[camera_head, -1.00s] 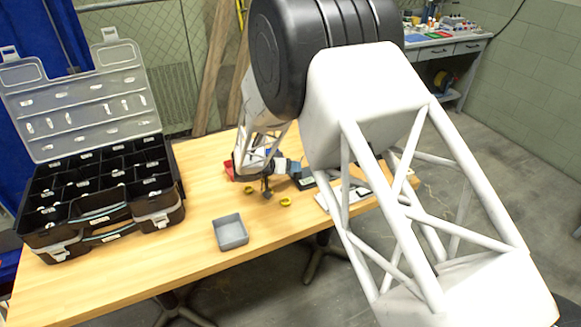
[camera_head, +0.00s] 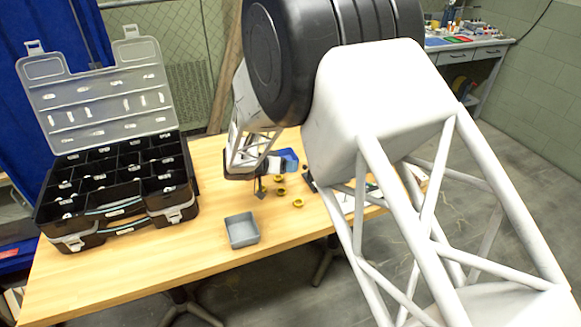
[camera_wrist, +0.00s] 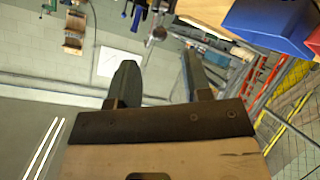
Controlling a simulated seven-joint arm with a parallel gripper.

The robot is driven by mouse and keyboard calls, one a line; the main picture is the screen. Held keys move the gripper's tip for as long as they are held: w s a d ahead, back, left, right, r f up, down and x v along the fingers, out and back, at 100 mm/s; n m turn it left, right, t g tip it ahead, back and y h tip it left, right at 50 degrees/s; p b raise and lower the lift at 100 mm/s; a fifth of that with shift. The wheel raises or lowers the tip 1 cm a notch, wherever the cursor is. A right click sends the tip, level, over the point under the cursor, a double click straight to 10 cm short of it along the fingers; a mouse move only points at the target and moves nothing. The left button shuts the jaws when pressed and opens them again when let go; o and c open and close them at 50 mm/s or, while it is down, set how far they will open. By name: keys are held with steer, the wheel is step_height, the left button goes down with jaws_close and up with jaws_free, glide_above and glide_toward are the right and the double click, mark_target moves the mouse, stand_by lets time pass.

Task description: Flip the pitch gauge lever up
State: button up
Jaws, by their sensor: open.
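My gripper (camera_head: 260,190) is above the wooden table, left of the small yellow ring-shaped parts (camera_head: 281,192). In the wrist view its two fingers (camera_wrist: 158,78) stand apart with nothing between them. That view looks past the fingers toward the wall and floor of the room. I cannot make out a pitch gauge or its lever in either view. My arm covers the right part of the table in the head view and may hide it.
A blue bin (camera_head: 290,155) stands behind the gripper; blue (camera_wrist: 268,25) and red bins (camera_wrist: 314,40) show in the wrist view. A grey tray (camera_head: 242,231) sits near the table's front edge. A black compartment case (camera_head: 115,205) with its lid raised stands at left.

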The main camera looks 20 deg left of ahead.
steer(key=c, duration=0.4)
steer(key=shift+w+d+r, duration=0.2)
steer(key=shift+d, duration=0.05)
jaws_close()
steer(key=w+d+r+n+g+y, duration=0.2)
steer(key=w+r+n+g+y, duration=0.5)
steer(key=r+n+g, duration=0.3)
step_height(320, 180, up, 3)
steer(key=shift+w+r+g, duration=0.15)
steer(key=shift+w+g, duration=0.45)
steer(key=shift+g, duration=0.4)
steer(key=shift+d, duration=0.1)
